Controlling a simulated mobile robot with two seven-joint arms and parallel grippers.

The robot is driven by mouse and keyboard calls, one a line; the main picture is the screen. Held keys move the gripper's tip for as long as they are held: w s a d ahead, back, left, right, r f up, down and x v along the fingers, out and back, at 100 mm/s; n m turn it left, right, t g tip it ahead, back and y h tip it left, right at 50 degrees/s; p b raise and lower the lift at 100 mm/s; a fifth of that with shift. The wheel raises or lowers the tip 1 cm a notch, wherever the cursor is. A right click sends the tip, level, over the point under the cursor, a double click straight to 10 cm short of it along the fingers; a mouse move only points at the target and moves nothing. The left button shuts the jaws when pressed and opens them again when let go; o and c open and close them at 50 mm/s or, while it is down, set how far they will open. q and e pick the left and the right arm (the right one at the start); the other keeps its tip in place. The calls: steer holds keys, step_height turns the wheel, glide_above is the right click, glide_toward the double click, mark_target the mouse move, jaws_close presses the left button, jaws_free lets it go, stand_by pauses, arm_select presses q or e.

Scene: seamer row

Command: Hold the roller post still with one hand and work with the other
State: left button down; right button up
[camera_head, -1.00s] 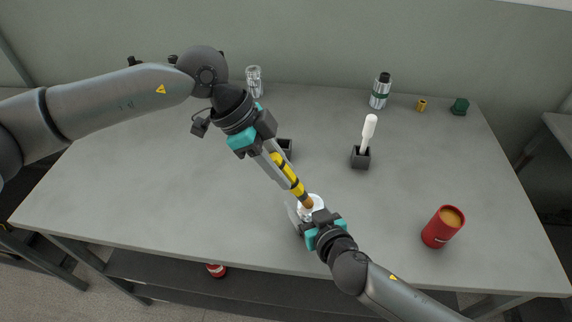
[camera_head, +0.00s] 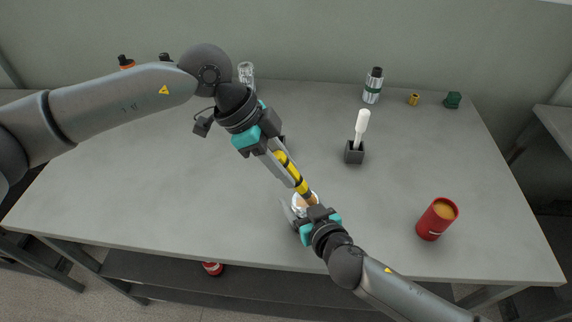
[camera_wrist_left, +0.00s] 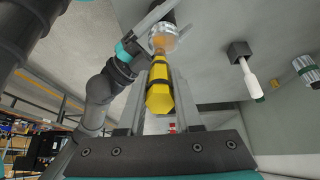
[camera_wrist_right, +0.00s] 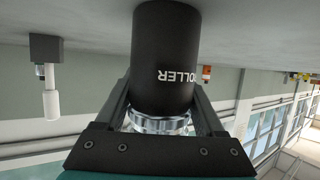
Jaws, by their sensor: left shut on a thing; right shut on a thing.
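My left gripper (camera_head: 286,171) is shut on a tool with a yellow, black-banded handle (camera_wrist_left: 158,98). The tool slants down to the right, and its brown-orange end (camera_wrist_left: 159,43) is at the silver ringed top (camera_wrist_left: 163,36) of the roller post. I cannot tell whether they touch. My right gripper (camera_head: 302,214) is shut on the roller post, a black cylinder marked "ROLLER" (camera_wrist_right: 166,50) with a shiny ribbed metal ring (camera_wrist_right: 157,123), seen in the right wrist view. In the head view the grippers hide most of the post.
A white-handled tool (camera_head: 362,124) stands in a dark block (camera_head: 354,154). A red can (camera_head: 436,221) stands at the right front. A silver bottle (camera_head: 372,88), a brass piece (camera_head: 414,99), a green piece (camera_head: 453,100) and a clear jar (camera_head: 246,73) stand along the back.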

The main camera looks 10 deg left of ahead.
arm_select(q)
steer(key=shift+d, duration=0.4)
steer(key=shift+w+a+f, duration=0.1)
steer(key=shift+w+a, duration=0.3)
steer(key=shift+a, duration=0.45)
stand_by(7.0)
